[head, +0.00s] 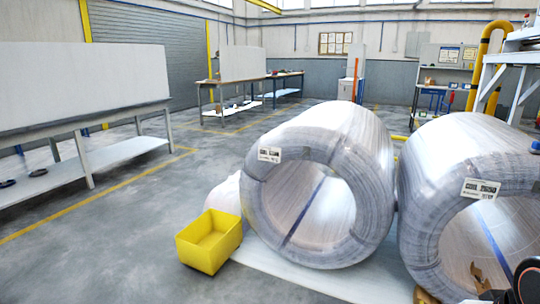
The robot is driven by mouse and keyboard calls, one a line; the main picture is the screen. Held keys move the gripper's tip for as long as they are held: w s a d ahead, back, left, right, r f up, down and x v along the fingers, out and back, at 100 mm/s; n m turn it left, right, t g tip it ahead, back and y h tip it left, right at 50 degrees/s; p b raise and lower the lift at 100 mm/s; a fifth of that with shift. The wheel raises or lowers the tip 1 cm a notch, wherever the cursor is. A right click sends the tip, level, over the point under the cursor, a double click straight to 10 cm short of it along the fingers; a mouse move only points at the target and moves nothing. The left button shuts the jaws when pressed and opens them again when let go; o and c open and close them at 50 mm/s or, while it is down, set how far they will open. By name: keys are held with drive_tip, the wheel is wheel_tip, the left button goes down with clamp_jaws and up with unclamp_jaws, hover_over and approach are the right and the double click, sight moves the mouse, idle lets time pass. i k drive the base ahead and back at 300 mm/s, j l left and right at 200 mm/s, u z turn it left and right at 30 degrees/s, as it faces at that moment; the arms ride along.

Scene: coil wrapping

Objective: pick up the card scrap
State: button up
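A ragged brown piece that looks like card (424,296) lies at the bottom edge of the head view, in front of the right coil and cut off by the frame. Another brown patch (478,272) shows inside the opening of the right coil; I cannot tell if the two belong together. A dark part with an orange mark at the bottom right corner seems to be my arm.
Two large wrapped coils, a left one (372,150) and a right one (420,200), stand on a pale sheet (290,278). A yellow open bin (208,256) stands left of them. Benches (85,130) line the left side. The grey floor between is mostly clear.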

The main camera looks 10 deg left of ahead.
sight(482, 288)
drive_tip(key=i+l+z, duration=0.1)
drive_tip(key=z, duration=0.9)
drive_tip(key=i+j+z, duration=0.1)
drive_tip(key=i+j, duration=0.1)
drive_tip(key=i, duration=0.05)
